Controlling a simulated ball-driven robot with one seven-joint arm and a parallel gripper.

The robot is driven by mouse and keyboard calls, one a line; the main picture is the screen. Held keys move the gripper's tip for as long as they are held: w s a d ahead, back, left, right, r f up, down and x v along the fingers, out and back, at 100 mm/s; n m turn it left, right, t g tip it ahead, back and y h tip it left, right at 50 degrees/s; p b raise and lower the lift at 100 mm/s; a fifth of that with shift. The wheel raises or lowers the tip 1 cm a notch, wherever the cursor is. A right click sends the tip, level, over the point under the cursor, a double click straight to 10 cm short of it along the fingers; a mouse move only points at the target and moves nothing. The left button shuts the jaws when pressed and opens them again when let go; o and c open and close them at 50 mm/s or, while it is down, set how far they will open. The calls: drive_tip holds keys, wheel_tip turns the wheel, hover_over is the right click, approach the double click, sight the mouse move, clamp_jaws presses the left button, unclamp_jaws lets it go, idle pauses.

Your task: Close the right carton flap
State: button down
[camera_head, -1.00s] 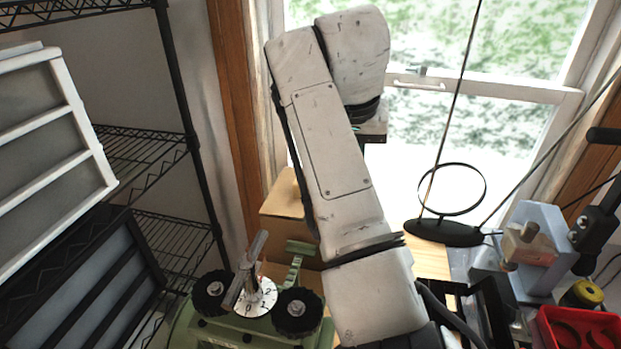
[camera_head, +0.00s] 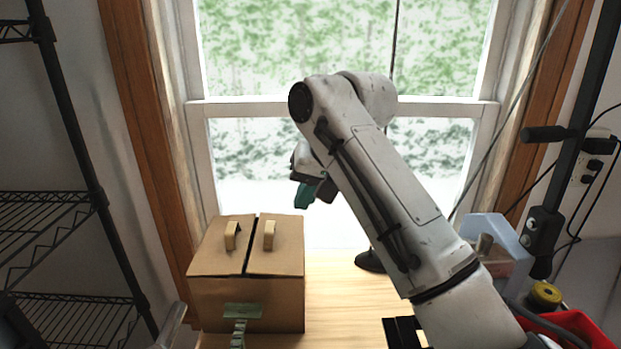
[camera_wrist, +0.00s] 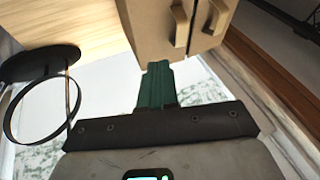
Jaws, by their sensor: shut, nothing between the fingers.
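The brown cardboard carton (camera_head: 247,305) stands on the wooden table in the head view. Its left flap (camera_head: 213,258) and right flap (camera_head: 283,258) both lie across the top, about level, with a narrow dark gap between them. Each flap has a light handle; the right flap's handle (camera_head: 269,235) is near the gap. My gripper (camera_head: 304,196) hangs above and beyond the carton's right rear side, apart from it in this view. In the wrist view its green fingers (camera_wrist: 155,85) are together and empty, pointing at the carton (camera_wrist: 150,35); contact cannot be told there.
A wooden table (camera_head: 345,300) has bare room right of the carton. A black ring stand (camera_wrist: 40,60) shows in the wrist view. A window is behind, wire shelving (camera_head: 70,230) at left. A red bin (camera_head: 565,328) and clamp-like tools are at right.

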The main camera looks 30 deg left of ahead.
sight(270, 227)
drive_tip(key=x, duration=0.3)
drive_tip(key=shift+f, duration=0.2)
drive_tip(key=shift+s+a+f+p, duration=0.2)
drive_tip(key=shift+s+a+p, duration=0.15)
drive_tip(key=shift+a, duration=0.15)
drive_tip(key=shift+s+a+f+p, duration=0.2)
drive_tip(key=shift+s+a, duration=0.2)
drive_tip(key=shift+a, duration=0.05)
drive_tip(key=shift+s+a+f, duration=0.3)
drive_tip(key=shift+a+f, duration=0.1)
drive_tip(key=shift+a, duration=0.05)
drive_tip(key=shift+s+a+f+p, duration=0.4)
drive_tip(key=shift+a+p, duration=0.2)
drive_tip(key=shift+p, duration=0.1)
drive_tip(key=shift+f, duration=0.25)
drive_tip(key=shift+s, duration=0.1)
drive_tip(key=shift+r+p, duration=0.1)
drive_tip(key=shift+p, duration=0.2)
